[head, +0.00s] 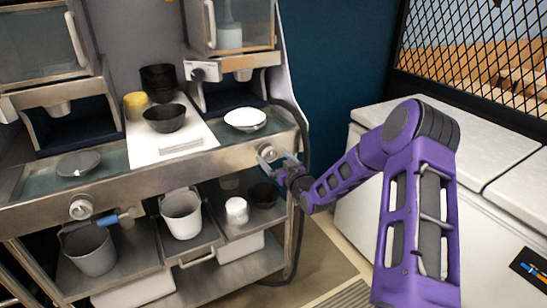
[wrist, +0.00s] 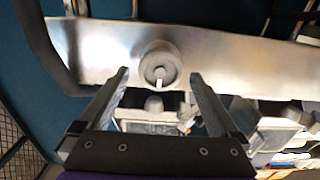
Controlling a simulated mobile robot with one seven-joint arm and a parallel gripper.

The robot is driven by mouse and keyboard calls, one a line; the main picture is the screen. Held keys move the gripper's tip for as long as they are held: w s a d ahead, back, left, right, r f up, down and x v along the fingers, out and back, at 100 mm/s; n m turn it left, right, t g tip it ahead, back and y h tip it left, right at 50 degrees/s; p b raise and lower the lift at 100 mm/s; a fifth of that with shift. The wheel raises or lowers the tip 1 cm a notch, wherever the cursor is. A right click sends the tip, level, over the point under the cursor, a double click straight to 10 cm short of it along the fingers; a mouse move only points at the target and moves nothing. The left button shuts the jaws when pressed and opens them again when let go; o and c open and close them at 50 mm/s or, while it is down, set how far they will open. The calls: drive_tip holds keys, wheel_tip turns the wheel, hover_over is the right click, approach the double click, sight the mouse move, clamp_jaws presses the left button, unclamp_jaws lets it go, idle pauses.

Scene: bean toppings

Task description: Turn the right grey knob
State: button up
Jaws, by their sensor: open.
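The right grey knob (head: 268,152) is on the steel front panel, at the panel's right end in the head view. In the wrist view the knob (wrist: 159,67) is round and grey with a pale mark on its face, just beyond the fingertips. My gripper (head: 284,160) is at the knob in the head view, coming from the right. In the wrist view my gripper (wrist: 158,76) is open, with one finger to each side of the knob's lower part. I cannot tell whether a finger touches it. Another grey knob (head: 81,207) is on the panel's left part.
Bowls, including a black bowl (head: 164,118) and a white bowl (head: 245,119), stand on the counter above. Buckets, including a white bucket (head: 182,214), stand on the shelf below. A black cable (head: 304,130) hangs at the panel's right end. A white chest (head: 480,140) stands at right.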

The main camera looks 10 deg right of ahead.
drive_tip(key=shift+w+a, duration=0.1)
drive_tip(key=shift+w, duration=0.1)
drive_tip(key=c, duration=1.3)
drive_tip(key=shift+c, duration=0.2)
